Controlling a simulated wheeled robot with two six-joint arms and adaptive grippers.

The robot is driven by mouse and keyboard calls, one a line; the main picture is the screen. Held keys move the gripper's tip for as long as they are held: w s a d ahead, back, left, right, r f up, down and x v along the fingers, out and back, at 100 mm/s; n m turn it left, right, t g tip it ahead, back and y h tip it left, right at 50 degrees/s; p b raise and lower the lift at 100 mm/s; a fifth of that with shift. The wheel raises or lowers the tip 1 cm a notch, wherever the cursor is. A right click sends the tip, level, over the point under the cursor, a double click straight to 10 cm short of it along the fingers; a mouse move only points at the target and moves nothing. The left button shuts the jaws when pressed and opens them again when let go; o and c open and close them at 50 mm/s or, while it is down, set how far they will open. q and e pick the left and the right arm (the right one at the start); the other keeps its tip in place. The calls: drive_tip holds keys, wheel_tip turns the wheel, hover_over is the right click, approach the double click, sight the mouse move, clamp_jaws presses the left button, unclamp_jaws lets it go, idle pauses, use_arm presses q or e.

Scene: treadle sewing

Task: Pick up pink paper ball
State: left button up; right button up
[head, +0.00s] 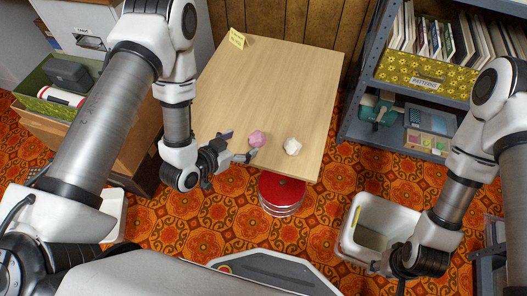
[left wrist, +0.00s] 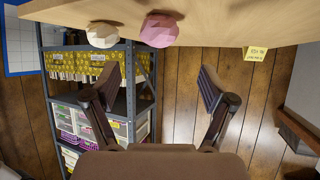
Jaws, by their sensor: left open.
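A pink paper ball (head: 257,138) lies on the wooden table (head: 270,80) near its front edge. A white paper ball (head: 292,146) lies to its right. My left gripper (head: 240,147) is open and empty, at the table's front edge just left of the pink ball. In the left wrist view the pink ball (left wrist: 160,30) shows beyond the spread fingers (left wrist: 160,80), above the gap between them, with the white ball (left wrist: 103,35) beside it. My right gripper (head: 390,272) hangs by the bin at the lower right; its fingers are too unclear to judge.
A white bin (head: 350,240) stands on the floor at the right front. A round red stool (head: 282,188) stands under the table's front edge. A yellow note (head: 237,38) stands at the back left of the table. Metal shelves (head: 345,125) flank the right side. Most of the tabletop is clear.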

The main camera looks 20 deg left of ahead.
sight(253, 141)
use_arm(q)
wheel_tip(253, 141, down, 2)
drive_tip(key=shift+w+a+f+b, duration=0.1)
drive_tip(key=shift+w+f+b, duration=0.1)
drive_tip(key=shift+b, duration=0.4)
drive_tip(key=b+x, duration=0.1)
drive_tip(key=x, duration=0.4)
drive_tip(key=b+x, duration=0.1)
drive_tip(key=x, duration=0.1)
drive_tip(key=shift+w+d+r+b, duration=0.15)
drive_tip(key=shift+w+d+b, duration=0.05)
drive_tip(key=shift+d+b, duration=0.15)
drive_tip(key=shift+r, duration=0.1)
drive_tip(key=shift+c, duration=0.3)
use_arm(e)
wheel_tip(253, 141, down, 5)
drive_tip(key=shift+a+r, duration=0.1)
use_arm(q)
drive_tip(key=c, duration=0.8)
drive_tip(key=shift+o, duration=0.2)
